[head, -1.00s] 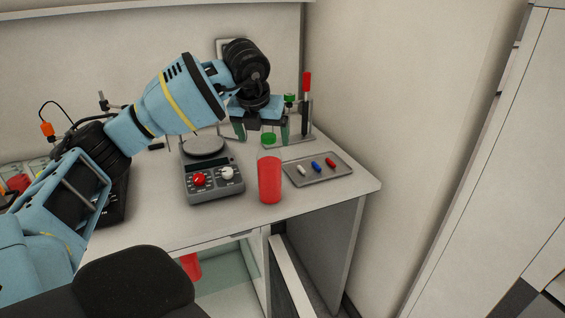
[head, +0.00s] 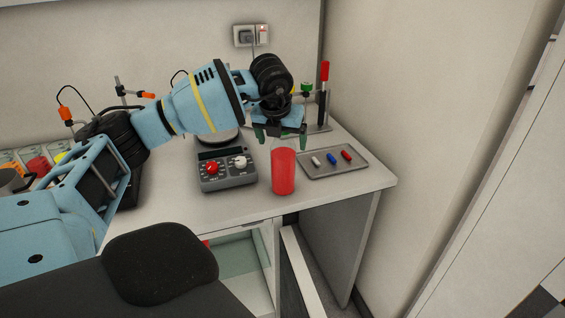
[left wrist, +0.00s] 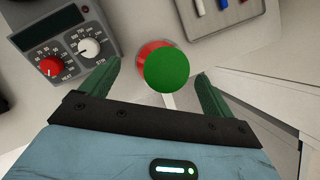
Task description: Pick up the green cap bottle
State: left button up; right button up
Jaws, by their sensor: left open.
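The bottle with red contents (head: 283,174) stands upright on the bench near its front edge. Its round green cap (left wrist: 167,71) shows from above in the left wrist view, with some red (left wrist: 146,50) beside it. In the head view the cap is hidden by my gripper. My left gripper (head: 281,139) is open over the bottle's top, fingers pointing down. In the left wrist view its green fingers (left wrist: 158,72) stand apart to either side of the cap, with gaps on both sides. My right gripper is not in view.
A grey hotplate with red and white knobs (head: 227,173) stands close left of the bottle. A metal tray (head: 350,164) with small white, blue and red pieces lies right. A black chair (head: 160,262) is in front.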

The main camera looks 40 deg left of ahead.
pick_arm(q)
jog(key=shift+x, duration=1.1)
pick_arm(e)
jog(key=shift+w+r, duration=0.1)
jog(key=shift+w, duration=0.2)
pick_arm(q)
jog(key=shift+w+r, duration=0.1)
grip_shut()
jog(key=shift+r, duration=0.1)
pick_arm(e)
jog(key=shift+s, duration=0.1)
